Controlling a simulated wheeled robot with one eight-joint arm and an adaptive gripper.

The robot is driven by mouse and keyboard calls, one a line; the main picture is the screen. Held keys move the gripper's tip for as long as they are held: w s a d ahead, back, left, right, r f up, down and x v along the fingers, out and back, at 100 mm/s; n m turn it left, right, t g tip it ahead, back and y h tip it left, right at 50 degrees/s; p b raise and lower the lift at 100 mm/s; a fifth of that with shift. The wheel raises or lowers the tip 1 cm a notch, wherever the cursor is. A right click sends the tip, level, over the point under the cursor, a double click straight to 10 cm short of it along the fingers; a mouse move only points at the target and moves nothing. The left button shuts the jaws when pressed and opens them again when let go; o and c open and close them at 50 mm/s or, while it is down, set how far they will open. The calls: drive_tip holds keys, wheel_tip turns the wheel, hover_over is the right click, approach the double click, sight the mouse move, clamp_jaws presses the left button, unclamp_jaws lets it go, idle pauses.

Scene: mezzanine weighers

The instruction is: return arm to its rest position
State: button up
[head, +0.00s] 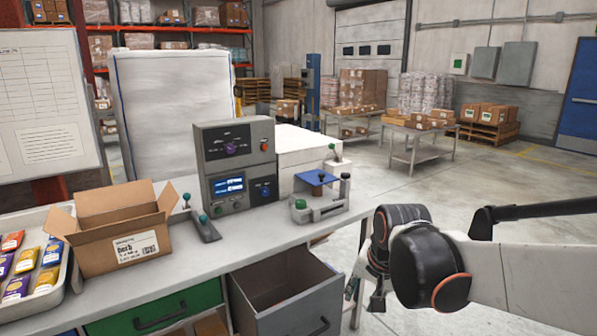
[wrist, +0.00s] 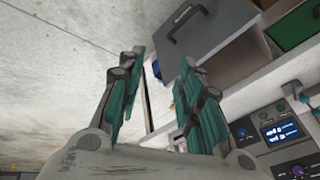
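My gripper (head: 366,280) is in the right half of the head view, beside the front right end of the workbench (head: 262,233) and apart from it. My arm reaches in from the right edge. In the wrist view my gripper (wrist: 160,70) has its two teal-padded fingers spread apart, with nothing between them. Past the fingers the wrist view shows concrete floor, the open grey drawer and the bench edge.
The grey drawer (head: 292,301) stands open left of my gripper. On the bench are a control box (head: 237,165), an open carton (head: 118,232), a tray of packets (head: 62,293) and a small clamp fixture (head: 318,200). Clear floor (head: 455,195) lies behind my arm.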

drive_tip(key=s+d+r+n+t, duration=0.1)
drive_tip(key=s+d+n, duration=0.1)
drive_tip(key=s, duration=0.7)
drive_tip(key=s+d+r+n+t, duration=0.1)
drive_tip(key=s+d+n, duration=0.2)
drive_tip(key=s, duration=0.5)
drive_tip(key=shift+s+d+r+n+t+h, duration=0.2)
drive_tip(key=shift+s+d+n+t+h, duration=0.1)
drive_tip(key=shift+s+d+h, duration=0.1)
